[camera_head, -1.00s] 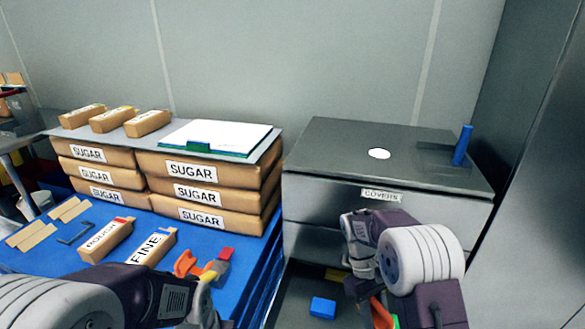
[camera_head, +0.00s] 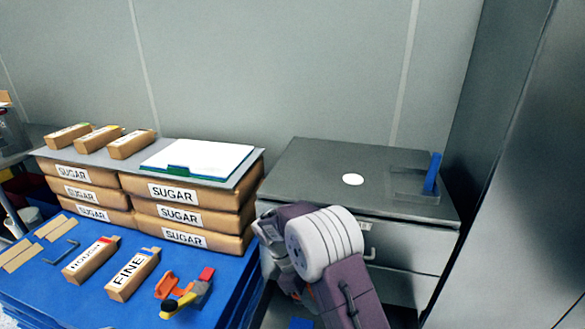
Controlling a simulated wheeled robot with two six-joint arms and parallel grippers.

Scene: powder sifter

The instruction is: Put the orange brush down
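An orange piece (camera_head: 165,285) lies on the blue table top (camera_head: 60,300) near its front right edge. A yellow-and-black piece (camera_head: 178,305) and a red-and-grey piece (camera_head: 201,289) lie close against it. I cannot tell which of these is a brush. My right gripper (camera_head: 272,238) is just right of the table, in front of the grey cabinet (camera_head: 400,240). Its wrist faces the camera, and its fingers and anything between them are unclear. My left gripper is out of view.
Boxes labelled ROUGH (camera_head: 92,260) and FINE (camera_head: 132,274) lie left of the orange piece. A blue upright (camera_head: 432,173) stands on the cabinet.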

